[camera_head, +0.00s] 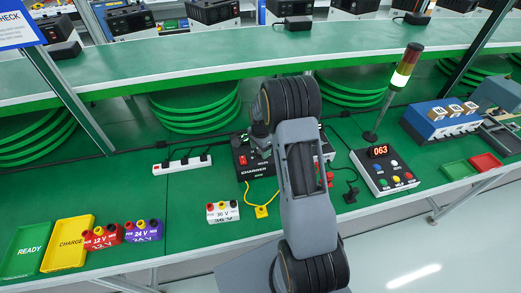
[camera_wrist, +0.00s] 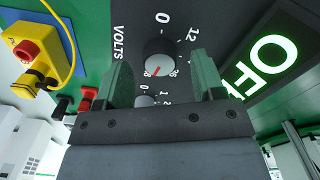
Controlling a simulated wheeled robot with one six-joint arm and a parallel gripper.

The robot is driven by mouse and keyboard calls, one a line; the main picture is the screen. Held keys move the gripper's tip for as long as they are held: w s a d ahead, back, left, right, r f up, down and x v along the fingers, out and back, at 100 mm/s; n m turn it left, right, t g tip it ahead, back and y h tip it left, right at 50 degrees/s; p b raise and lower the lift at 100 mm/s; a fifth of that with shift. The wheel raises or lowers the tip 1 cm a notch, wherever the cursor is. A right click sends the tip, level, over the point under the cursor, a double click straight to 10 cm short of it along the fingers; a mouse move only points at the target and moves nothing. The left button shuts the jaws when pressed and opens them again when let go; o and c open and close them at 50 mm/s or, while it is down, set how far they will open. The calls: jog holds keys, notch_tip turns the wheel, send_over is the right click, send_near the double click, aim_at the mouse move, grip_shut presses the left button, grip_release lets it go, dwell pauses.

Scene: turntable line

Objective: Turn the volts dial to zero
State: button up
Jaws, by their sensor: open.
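The volts dial (camera_wrist: 160,66) is a round dark knob with a pale face, beside the word VOLTS on the dark panel of the charger (camera_head: 262,188). Its red pointer mark points toward the lower left in the wrist view, away from the printed 0 above the knob. A 12 is printed to the upper right. My gripper (camera_wrist: 162,72) is open, with one finger on each side of the dial. I cannot tell whether either finger touches it. In the head view my arm hides the dial and much of the charger.
A second knob (camera_wrist: 145,101) is partly hidden by my gripper. A lit green OFF display (camera_wrist: 262,62) is at right. A yellow box with a red button (camera_wrist: 32,50) and a yellow cable lie at left. A 36 V battery (camera_head: 222,212) stands before the charger.

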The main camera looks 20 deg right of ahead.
jog(key=shift+f, duration=0.65)
jog(key=c, duration=0.9)
